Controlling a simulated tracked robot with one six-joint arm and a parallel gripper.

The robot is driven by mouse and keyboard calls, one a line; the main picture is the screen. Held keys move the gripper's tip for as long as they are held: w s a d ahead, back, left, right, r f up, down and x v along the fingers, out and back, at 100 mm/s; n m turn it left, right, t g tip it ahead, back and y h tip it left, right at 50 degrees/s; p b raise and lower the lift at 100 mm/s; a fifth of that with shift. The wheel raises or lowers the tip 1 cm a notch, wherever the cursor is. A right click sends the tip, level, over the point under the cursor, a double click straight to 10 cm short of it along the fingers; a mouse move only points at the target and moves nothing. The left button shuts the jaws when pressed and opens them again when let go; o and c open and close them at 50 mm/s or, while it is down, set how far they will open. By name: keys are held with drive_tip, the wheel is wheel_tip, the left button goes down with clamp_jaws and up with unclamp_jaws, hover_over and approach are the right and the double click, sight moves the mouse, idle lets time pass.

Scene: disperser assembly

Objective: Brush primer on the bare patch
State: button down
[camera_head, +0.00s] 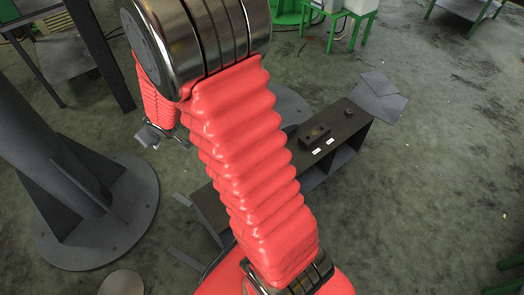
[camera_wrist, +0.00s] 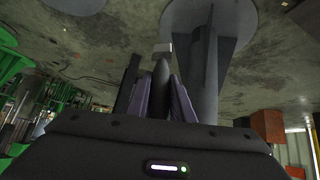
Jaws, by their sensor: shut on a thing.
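My gripper (camera_wrist: 163,105) is shut on a slim dark tool, likely the brush (camera_wrist: 160,74), seen between the two purple-grey fingers in the wrist view. A small pale grey block (camera_wrist: 162,47) shows at the tool's far end. In the head view my gripper (camera_head: 152,136) is small and partly hidden behind my red-sleeved arm, left of the arm's middle. A grey steel column with a round flanged base (camera_head: 140,205) stands to its left; the column also shows in the wrist view (camera_wrist: 204,75). I cannot make out a bare patch or any primer in either view.
A long dark bench (camera_head: 352,122) stands right of my arm, carrying a dark block with holes (camera_head: 314,136), two white labels and a small knob. Flat grey plates (camera_head: 378,92) lie beyond it. Green stands (camera_head: 345,25) line the back. Open floor lies at the right.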

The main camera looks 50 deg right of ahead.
drive_tip(key=s+d+f, duration=0.1)
drive_tip(key=d+f, duration=0.7)
drive_tip(key=d, duration=0.4)
drive_tip(key=d+f, duration=0.8)
drive_tip(key=d, duration=0.4)
drive_tip(key=s+d+f, duration=1.2)
drive_tip(key=s+f, duration=0.2)
drive_tip(key=f, duration=0.2)
drive_tip(key=shift+f, duration=0.35)
drive_tip(key=shift+d+f, duration=0.1)
drive_tip(key=shift+f, duration=0.05)
